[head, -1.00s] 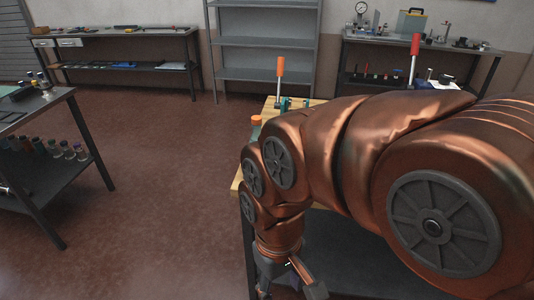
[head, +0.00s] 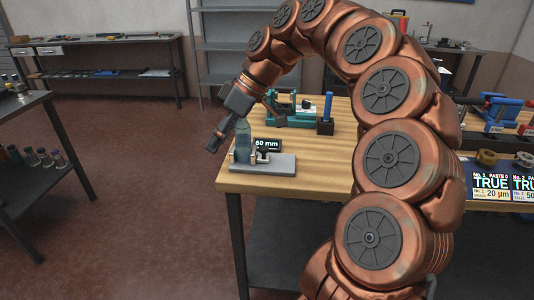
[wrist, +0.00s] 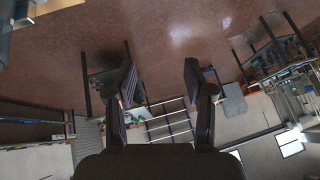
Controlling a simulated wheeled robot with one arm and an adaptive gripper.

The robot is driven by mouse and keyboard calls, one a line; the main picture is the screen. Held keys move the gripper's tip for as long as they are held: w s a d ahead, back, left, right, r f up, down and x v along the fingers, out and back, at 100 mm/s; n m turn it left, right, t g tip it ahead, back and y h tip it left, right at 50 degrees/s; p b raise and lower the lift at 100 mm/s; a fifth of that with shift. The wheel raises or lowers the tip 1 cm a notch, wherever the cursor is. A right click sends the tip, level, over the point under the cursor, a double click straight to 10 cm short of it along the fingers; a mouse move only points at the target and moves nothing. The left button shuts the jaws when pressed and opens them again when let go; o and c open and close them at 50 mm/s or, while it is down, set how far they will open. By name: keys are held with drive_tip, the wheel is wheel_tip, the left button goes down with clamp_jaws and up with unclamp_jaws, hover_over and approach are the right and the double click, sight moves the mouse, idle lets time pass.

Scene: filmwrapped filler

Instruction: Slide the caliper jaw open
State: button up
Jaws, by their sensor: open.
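A small device with a black "50 mm" display (head: 266,145) stands on a grey slab (head: 282,164) at the near left corner of the wooden bench top. It may be the caliper, but its jaw is too small to make out. A translucent teal, bottle-like object (head: 243,143) stands at the slab's left end. No caliper can be made out there.
A green clamp-like fixture (head: 291,112) and a blue-handled tool (head: 327,112) stand behind the slab on the bench top (head: 320,149). A blue fixture (head: 500,110) and label displays (head: 491,184) are at the right. Open floor (head: 130,190) lies left of the bench.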

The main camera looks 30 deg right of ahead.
drive_tip(key=w+d+f+t+b, duration=0.25)
drive_tip(key=w+d, duration=0.25)
drive_tip(key=d, duration=0.5)
drive_tip(key=t+b, duration=0.1)
drive_tip(key=b, duration=0.1)
approach(264, 148)
drive_tip(key=f, duration=0.1)
drive_tip(key=shift+n, duration=0.3)
drive_tip(key=shift+w+p+x, duration=0.15)
drive_tip(key=shift+p+x, duration=0.05)
drive_tip(key=shift+x, duration=1.85)
drive_tip(key=shift+w+p+x, duration=0.1)
drive_tip(key=shift+p+x, duration=0.05)
drive_tip(key=shift+x, duration=1.9)
drive_tip(key=shift+r, duration=0.2)
clamp_jaws()
